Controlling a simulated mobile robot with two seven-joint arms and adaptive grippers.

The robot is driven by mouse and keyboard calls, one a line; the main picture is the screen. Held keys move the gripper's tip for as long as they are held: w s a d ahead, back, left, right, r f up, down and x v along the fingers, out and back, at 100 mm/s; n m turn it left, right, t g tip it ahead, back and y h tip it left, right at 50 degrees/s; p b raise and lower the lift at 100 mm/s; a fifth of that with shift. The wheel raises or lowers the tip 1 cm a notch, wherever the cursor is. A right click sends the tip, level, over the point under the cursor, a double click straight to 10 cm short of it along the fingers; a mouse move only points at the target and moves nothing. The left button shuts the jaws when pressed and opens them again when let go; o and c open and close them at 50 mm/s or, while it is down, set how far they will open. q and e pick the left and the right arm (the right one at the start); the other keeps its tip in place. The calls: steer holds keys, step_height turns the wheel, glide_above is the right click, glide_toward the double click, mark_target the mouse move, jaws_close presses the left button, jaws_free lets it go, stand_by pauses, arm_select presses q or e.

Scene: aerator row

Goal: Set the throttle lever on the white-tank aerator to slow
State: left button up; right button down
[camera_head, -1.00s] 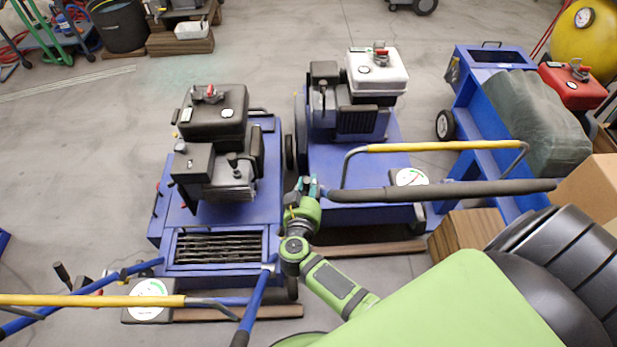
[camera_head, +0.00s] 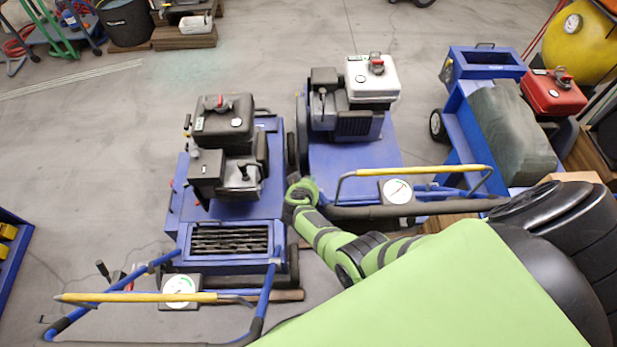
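The white-tank aerator stands right of centre, with its white tank (camera_head: 372,78) and red-handled cap on a blue deck (camera_head: 350,160). A small upright lever-like part (camera_head: 322,97) shows on its dark engine (camera_head: 354,124); I cannot tell whether it is the throttle lever, nor its setting. A white dial (camera_head: 397,191) sits by the aerator's yellow handlebar (camera_head: 430,170). My green right arm reaches in from the lower right, its visible end a rounded joint beside the deck's left front corner. The right gripper is hidden, and the left gripper is out of frame.
A black-tank aerator (camera_head: 223,117) stands close on the left, with its own yellow handlebar (camera_head: 135,297) and dial (camera_head: 180,288). A red-tank machine (camera_head: 552,92) stands at right beside a grey-green bag (camera_head: 512,130). The floor behind the aerators is open.

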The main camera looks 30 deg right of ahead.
steer(key=shift+w+g+y+p, duration=0.15)
steer(key=shift+g+y+p, duration=0.2)
steer(key=shift+p, duration=0.2)
steer(key=shift+f, duration=0.15)
steer(key=c, duration=1.2)
jaws_free()
steer(key=shift+w, duration=0.1)
